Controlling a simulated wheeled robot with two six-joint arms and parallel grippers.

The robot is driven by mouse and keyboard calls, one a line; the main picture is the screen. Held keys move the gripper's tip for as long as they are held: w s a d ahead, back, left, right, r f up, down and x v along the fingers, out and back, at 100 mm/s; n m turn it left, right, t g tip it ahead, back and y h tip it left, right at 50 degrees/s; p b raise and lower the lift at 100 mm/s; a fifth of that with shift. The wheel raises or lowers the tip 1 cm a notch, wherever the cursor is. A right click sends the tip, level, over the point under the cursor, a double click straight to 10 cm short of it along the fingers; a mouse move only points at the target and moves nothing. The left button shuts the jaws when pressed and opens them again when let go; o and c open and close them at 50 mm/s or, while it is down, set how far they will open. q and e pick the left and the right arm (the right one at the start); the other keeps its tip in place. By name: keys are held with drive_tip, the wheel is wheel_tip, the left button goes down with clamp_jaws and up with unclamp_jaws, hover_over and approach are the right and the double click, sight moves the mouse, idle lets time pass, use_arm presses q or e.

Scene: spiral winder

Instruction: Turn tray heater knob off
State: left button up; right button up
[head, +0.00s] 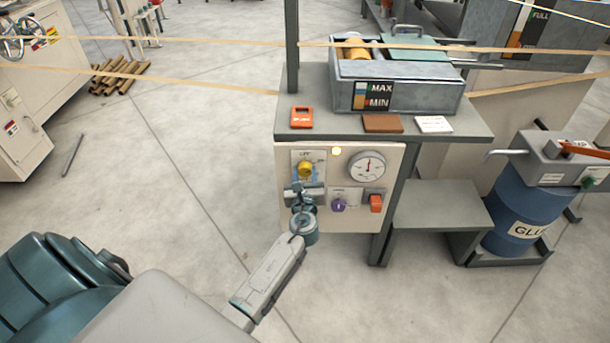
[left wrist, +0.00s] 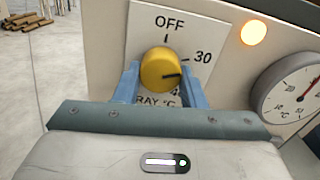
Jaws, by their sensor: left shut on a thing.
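The yellow tray heater knob (head: 306,168) sits on a white plate at the upper left of the beige control panel (head: 322,222). In the left wrist view, the knob (left wrist: 160,66) has a dark pointer line aimed right, a little below the 30 mark. OFF is printed above it. My left gripper (head: 305,177) reaches the knob from below and in front. Its blue fingers, also in the left wrist view (left wrist: 161,78), are shut on the knob's two sides. The lower dial marking is partly hidden by the gripper. My right gripper is not in view.
A lit amber lamp (head: 336,151) and a round gauge (head: 367,166) are right of the knob. A purple knob (head: 339,205) and an orange switch (head: 376,203) sit lower. The tray (head: 400,97) stands on the bench above. A blue glue drum (head: 527,205) stands right.

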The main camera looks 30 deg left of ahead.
use_arm(q)
drive_tip(key=shift+f+n+b, duration=0.1)
drive_tip(key=shift+n+b, duration=0.2)
drive_tip(key=shift+n, duration=0.2)
drive_tip(key=shift+n+b, duration=0.65)
drive_tip(key=shift+n, duration=0.45)
drive_tip(key=n+b, duration=0.2)
drive_tip(key=n, duration=0.1)
drive_tip(key=shift+d+n, duration=0.1)
drive_tip(key=shift+n, duration=0.3)
drive_tip(key=n+b, duration=0.1)
drive_tip(key=n, duration=0.1)
drive_tip(key=shift+w+n, duration=0.1)
drive_tip(key=shift+n, duration=0.2)
drive_tip(key=n+b, duration=0.2)
drive_tip(key=n, duration=0.1)
drive_tip(key=shift+d+r+n+b, duration=0.1)
drive_tip(key=shift+r+n+b, duration=0.2)
drive_tip(key=shift+n, duration=0.4)
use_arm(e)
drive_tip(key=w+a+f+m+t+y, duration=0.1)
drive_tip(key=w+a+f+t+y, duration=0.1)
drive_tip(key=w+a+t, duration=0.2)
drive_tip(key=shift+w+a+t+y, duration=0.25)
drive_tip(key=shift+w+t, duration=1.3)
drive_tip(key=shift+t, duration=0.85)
use_arm(q)
drive_tip(key=shift+f, duration=0.1)
